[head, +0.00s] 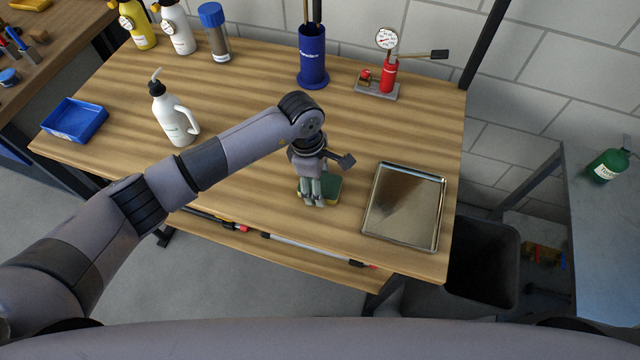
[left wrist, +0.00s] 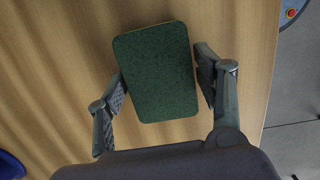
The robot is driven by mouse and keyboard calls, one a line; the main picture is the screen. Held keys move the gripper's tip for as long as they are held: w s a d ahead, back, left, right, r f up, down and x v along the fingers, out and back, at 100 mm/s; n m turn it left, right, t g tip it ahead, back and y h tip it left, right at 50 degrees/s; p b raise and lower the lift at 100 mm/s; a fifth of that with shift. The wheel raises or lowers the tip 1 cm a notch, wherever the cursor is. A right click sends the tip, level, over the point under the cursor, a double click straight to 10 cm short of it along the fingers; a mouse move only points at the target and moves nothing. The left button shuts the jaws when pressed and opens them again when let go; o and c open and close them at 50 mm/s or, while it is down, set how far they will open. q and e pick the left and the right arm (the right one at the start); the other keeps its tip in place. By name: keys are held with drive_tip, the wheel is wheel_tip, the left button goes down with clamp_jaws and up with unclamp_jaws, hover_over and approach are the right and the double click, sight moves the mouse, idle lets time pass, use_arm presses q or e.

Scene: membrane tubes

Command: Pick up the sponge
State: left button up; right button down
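The sponge (left wrist: 157,75) lies on the wooden table with its dark green side up. In the head view the sponge (head: 331,188) is partly hidden by my left gripper (head: 313,203), which is pointing down over it. In the left wrist view my left gripper (left wrist: 160,92) has its fingers apart, one on each side of the sponge. The left finger looks close to the sponge's edge, and a small gap shows on the right; contact cannot be told. My right gripper is not in view.
A metal tray (head: 371,225) lies right of the sponge. A blue holder (head: 313,60) and a red gauge pump (head: 388,77) stand at the back. The table's front edge is near the sponge.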

use_arm(q)
drive_tip(key=c, duration=0.3)
drive_tip(key=shift+c, duration=0.2)
drive_tip(key=shift+w+r, duration=0.1)
drive_tip(key=shift+r, duration=0.45)
wheel_tip(320, 180, up, 19)
drive_tip(key=b, duration=0.4)
drive_tip(key=shift+o, duration=0.3)
drive_tip(key=c, duration=0.4)
drive_tip(key=shift+f, duration=0.15)
